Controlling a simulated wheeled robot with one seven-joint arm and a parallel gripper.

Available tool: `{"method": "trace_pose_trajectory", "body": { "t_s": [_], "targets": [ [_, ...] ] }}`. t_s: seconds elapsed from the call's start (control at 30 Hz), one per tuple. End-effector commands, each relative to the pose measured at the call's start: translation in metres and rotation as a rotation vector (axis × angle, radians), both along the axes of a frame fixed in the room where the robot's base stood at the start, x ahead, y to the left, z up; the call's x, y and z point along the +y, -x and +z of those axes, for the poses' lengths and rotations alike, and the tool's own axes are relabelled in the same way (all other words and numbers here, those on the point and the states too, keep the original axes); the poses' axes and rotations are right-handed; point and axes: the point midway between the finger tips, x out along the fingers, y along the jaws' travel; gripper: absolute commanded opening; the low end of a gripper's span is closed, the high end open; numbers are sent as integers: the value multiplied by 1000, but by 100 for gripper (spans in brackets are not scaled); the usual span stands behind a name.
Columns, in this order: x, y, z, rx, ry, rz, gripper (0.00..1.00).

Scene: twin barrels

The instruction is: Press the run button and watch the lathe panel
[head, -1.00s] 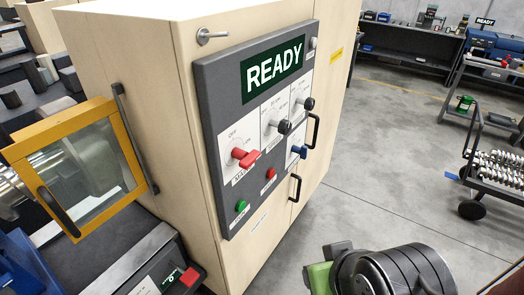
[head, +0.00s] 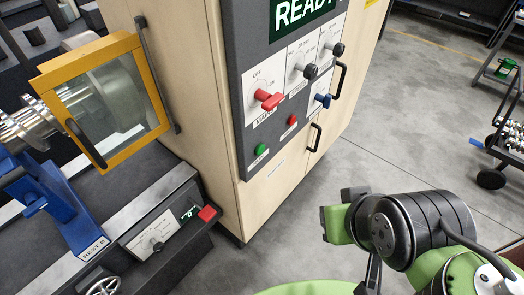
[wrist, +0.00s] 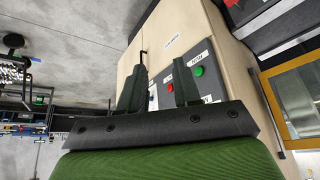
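The lathe panel (head: 240,90) is a dark grey plate on the beige cabinet. Its green display (head: 303,10) is cut by the top edge; the letters "READ" show. A round green button (head: 261,150) is at the panel's lower left, with a red button (head: 293,120) up to its right. In the wrist view the green button (wrist: 198,71) and red button (wrist: 170,87) appear upside down, beyond the fingers. My gripper (wrist: 161,75) is open and empty, with a gap between its two dark fingers. In the head view my arm is at lower right, apart from the panel.
Red, black and blue knobs (head: 270,100) stick out of the panel. Black handles (head: 340,80) are on the cabinet. A yellow-framed guard (head: 105,90) and the lathe are at left. A cart (head: 505,140) stands far right. Grey floor is clear between.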

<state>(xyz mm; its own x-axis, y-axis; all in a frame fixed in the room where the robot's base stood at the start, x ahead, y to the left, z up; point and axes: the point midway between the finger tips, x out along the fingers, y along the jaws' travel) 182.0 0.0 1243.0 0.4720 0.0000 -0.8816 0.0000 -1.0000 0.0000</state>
Motion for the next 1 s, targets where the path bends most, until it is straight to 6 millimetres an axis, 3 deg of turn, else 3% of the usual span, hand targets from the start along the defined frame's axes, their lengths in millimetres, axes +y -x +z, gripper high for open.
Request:
{"method": "trace_pose_trajectory", "body": {
  "t_s": [0.03,0.2,1.0],
  "targets": [
    [0,0,0,0,0,0,24],
    [0,0,0,0,0,0,0],
    [0,0,0,0,0,0,0]
  ]
}}
